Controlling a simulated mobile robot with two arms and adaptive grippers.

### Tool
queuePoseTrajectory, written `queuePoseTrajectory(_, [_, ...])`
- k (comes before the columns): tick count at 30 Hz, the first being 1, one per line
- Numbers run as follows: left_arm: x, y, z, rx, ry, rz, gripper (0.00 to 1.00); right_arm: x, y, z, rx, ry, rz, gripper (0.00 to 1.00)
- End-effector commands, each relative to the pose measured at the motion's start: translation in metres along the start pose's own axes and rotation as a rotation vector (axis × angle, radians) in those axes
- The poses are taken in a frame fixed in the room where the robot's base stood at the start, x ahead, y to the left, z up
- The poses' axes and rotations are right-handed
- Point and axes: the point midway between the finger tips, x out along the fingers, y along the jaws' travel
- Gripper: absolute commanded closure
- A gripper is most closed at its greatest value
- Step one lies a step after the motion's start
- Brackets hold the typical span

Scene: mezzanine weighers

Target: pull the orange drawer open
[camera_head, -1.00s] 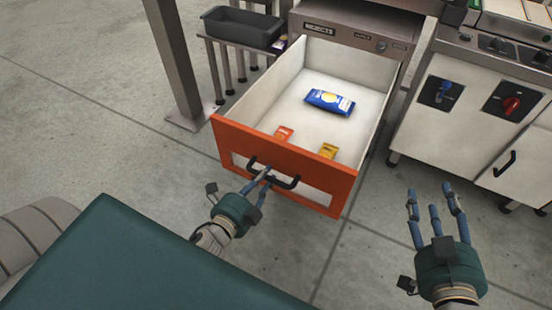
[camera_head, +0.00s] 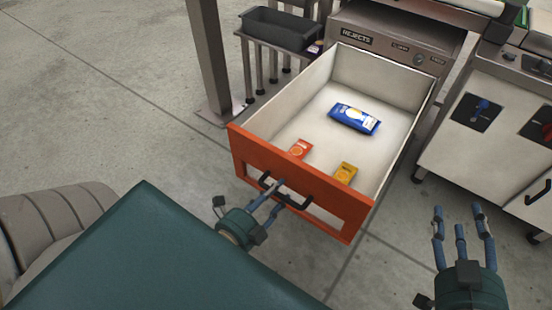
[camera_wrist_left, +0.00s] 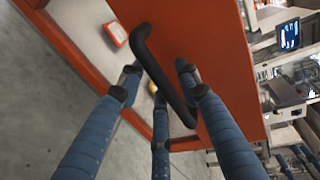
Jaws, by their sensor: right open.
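The orange drawer (camera_head: 290,171) is out from under the REJECTS panel, its white inside showing. Its black bar handle (camera_head: 286,195) is on the orange front; it also shows in the left wrist view (camera_wrist_left: 163,75). My left gripper (camera_head: 277,197) is at the handle. In the left wrist view its blue fingers (camera_wrist_left: 157,78) lie on both sides of the handle; whether they press on it I cannot tell. My right gripper (camera_head: 459,218) is open and empty, to the right of the drawer, over the floor.
A blue packet (camera_head: 354,118), an orange packet (camera_head: 300,149) and a yellow packet (camera_head: 345,173) lie in the drawer. A dark tray (camera_head: 281,28) is on a stand behind it, near a grey post (camera_head: 209,60). White cabinets (camera_head: 475,150) stand at the right. Bare floor lies left of the drawer.

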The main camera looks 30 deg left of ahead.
Motion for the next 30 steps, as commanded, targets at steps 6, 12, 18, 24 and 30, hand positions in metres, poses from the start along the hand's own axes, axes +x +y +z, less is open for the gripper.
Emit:
queuePoseTrajectory(6, [0.000,0.000,-0.001,0.000,0.002,0.000,0.64,0.000,0.000,0.000,0.000,0.001,-0.001,0.53])
queuePoseTrajectory(12, [-0.012,0.002,-0.001,-0.002,0.000,0.003,0.64,0.001,-0.001,-0.001,0.000,0.002,-0.002,0.53])
queuePoseTrajectory(18, [-0.052,0.002,-0.001,-0.003,-0.001,0.006,0.64,0.000,-0.001,-0.001,0.000,0.001,-0.001,0.53])
queuePoseTrajectory(24, [-0.093,0.002,0.000,-0.002,-0.002,0.006,0.64,0.000,0.000,0.000,0.000,0.001,-0.001,0.53])
queuePoseTrajectory(30, [-0.116,0.001,0.000,-0.002,-0.001,0.002,0.64,0.000,0.000,0.000,0.000,0.001,-0.001,0.53])
